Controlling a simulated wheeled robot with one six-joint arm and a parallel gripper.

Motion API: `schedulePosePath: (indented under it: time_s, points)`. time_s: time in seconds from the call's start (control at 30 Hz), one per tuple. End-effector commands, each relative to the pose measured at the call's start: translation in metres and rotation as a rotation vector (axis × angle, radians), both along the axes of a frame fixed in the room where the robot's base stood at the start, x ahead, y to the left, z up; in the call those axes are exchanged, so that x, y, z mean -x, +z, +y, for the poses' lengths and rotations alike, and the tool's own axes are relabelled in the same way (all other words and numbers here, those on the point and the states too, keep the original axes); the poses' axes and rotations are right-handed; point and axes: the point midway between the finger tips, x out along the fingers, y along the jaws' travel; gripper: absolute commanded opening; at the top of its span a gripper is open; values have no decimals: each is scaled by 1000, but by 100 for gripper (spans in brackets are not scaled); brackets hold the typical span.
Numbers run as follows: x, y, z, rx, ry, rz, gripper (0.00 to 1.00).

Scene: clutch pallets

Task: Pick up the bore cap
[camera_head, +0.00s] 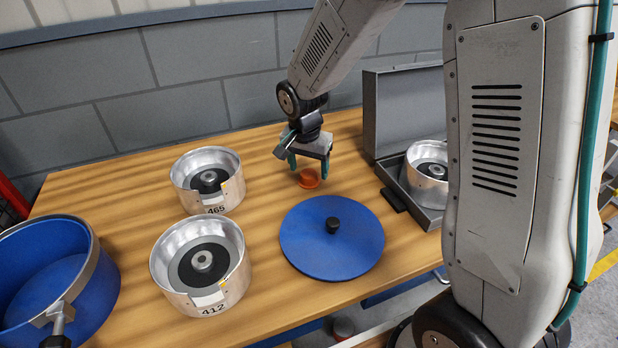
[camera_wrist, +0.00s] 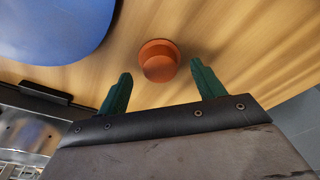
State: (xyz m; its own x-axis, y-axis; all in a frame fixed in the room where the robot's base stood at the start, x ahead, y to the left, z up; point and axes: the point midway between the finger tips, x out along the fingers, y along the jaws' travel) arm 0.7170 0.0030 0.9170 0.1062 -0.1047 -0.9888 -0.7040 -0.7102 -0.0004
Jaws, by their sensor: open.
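The bore cap is a small orange-red round cap (camera_head: 309,178) on the wooden table, behind the blue lid. In the wrist view the cap (camera_wrist: 158,61) lies beyond the fingertips, roughly centred between them and apart from them. My gripper (camera_head: 309,168) has two green fingers and hangs just above the cap, pointing down. It also shows in the wrist view (camera_wrist: 160,78), with its fingers spread and nothing between them. In the head view the fingers partly flank the cap.
A blue round lid (camera_head: 331,255) with a black knob lies in front of the cap. Metal housings marked 465 (camera_head: 180,172) and 412 (camera_head: 165,258) stand left. A blue drum (camera_head: 100,290) is far left. An open grey case (camera_head: 385,100) holding another housing (camera_head: 412,160) is right.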

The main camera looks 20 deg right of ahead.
Motion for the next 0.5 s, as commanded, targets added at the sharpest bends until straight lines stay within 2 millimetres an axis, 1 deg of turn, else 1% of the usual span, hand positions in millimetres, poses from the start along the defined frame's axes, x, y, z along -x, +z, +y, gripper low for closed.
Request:
schedulePosePath:
  time_s: [0.03, 0.13, 0.4, 0.47, 0.5]
  points:
    - [0, -8, -1, 1, 0, 4, 68]
    - [-1, -17, -1, 1, 1, 2, 68]
    - [-2, -19, -2, 0, 1, 0, 68]
    - [-2, -19, -2, 0, 1, 0, 51]
    - [-2, -19, -2, 0, 1, 0, 40]
